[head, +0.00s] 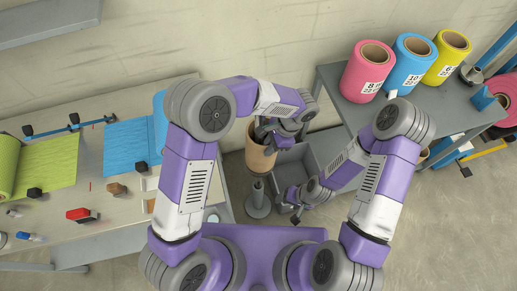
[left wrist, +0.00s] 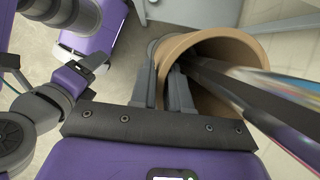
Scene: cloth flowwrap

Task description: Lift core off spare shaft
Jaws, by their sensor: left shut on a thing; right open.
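The core (head: 259,158) is a hollow brown cardboard tube, held in the air in the head view. My left gripper (head: 266,130) is shut on its wall at the upper rim. In the left wrist view the fingers pinch the wall of the core (left wrist: 212,42), one inside and one outside. The spare shaft (head: 257,194) is a short grey post on a round base on the floor. Its top shows just below the core's lower edge in the head view, clear of the tube. My right gripper (head: 291,207) is open and empty, low beside the shaft.
A grey bin (head: 312,160) stands right of the core. A grey table (head: 335,85) at right carries pink (head: 367,72), blue (head: 409,65) and yellow (head: 446,57) rolls. A workbench (head: 95,190) with green and blue sheets is at left.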

